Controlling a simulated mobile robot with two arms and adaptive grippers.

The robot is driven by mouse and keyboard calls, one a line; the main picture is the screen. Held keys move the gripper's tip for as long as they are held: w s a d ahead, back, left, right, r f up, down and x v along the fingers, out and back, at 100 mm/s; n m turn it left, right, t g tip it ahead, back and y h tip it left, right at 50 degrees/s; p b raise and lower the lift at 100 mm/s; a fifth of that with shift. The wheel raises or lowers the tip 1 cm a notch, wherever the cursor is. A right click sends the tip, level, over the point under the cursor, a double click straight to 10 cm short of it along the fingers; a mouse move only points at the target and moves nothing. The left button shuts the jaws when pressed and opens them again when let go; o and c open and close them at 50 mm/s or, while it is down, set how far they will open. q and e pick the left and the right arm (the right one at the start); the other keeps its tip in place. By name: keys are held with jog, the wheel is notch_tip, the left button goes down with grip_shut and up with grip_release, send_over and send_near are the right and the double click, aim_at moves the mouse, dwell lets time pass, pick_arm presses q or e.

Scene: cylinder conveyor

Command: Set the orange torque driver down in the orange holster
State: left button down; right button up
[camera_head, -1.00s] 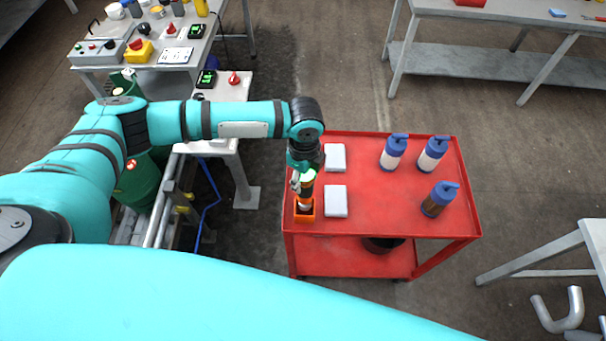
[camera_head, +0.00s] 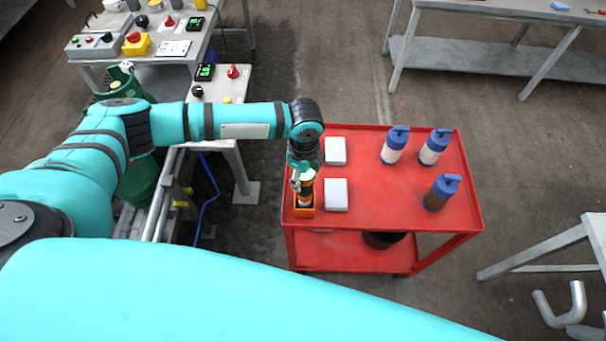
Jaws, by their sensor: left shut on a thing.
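The orange holster (camera_head: 303,211) stands at the left front corner of the red cart's top. My left gripper (camera_head: 302,176) is directly above it, pointing down, shut on the orange torque driver (camera_head: 306,190). The driver is roughly upright, with its lower end at the holster's opening. I cannot tell how deep its tip sits inside. The gripper's fingers are small and partly hidden by the wrist and the driver. My right gripper is not in view.
The red cart (camera_head: 380,206) also carries two white boxes (camera_head: 336,194) close right of the holster and several blue-capped bottles (camera_head: 394,145) farther right. The cart's middle is clear. A grey workbench with control boxes (camera_head: 97,46) stands at the back left.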

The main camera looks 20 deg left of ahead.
pick_arm(q)
jog(key=shift+f+b, duration=0.55)
jog(key=shift+f, duration=1)
jog(key=c, duration=0.7)
grip_release()
